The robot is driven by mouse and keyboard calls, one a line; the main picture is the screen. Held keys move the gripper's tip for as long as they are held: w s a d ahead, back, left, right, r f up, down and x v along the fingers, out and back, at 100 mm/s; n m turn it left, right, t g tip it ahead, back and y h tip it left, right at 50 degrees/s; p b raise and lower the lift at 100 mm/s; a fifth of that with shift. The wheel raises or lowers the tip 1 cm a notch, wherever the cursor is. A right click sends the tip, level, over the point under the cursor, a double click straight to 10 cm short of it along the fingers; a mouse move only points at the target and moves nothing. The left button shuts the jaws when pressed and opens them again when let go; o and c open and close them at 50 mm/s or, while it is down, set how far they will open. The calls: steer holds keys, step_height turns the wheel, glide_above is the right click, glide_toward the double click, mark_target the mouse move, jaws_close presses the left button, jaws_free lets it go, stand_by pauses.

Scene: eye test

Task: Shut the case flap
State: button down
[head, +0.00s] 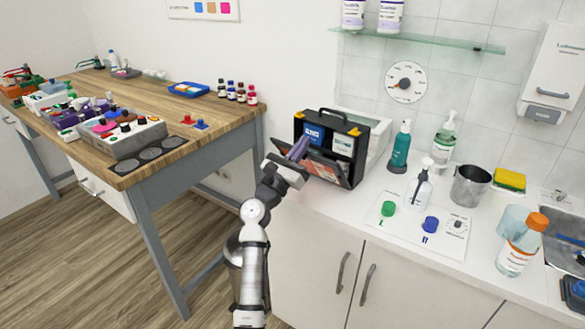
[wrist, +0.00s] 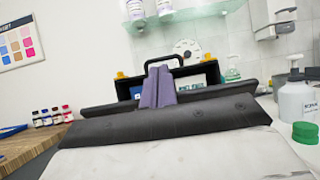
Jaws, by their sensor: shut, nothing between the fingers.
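The black case (head: 357,133) stands upright on the white counter, with a handle on top and yellow latches. It also shows in the wrist view (wrist: 178,67), partly hidden by my gripper. Its front flap (head: 326,170) is open, tilted outward from the bottom of the case. Blue and white packs show inside. My gripper (head: 299,147) is shut and empty, its purple fingers at the left part of the flap opening. The fingers also show in the wrist view (wrist: 159,86), in front of the case. I cannot tell whether they touch the flap.
Right of the case stand a teal bottle (head: 400,147), a white pump bottle (head: 419,190), a metal cup (head: 470,186) and a board with green and blue knobs (head: 427,222). A wooden bench (head: 212,128) with several items is at left. A glass shelf (head: 440,41) hangs above.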

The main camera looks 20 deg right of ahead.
steer(key=shift+w+d+r, duration=0.3)
steer(key=shift+d, duration=0.15)
stand_by(1.1)
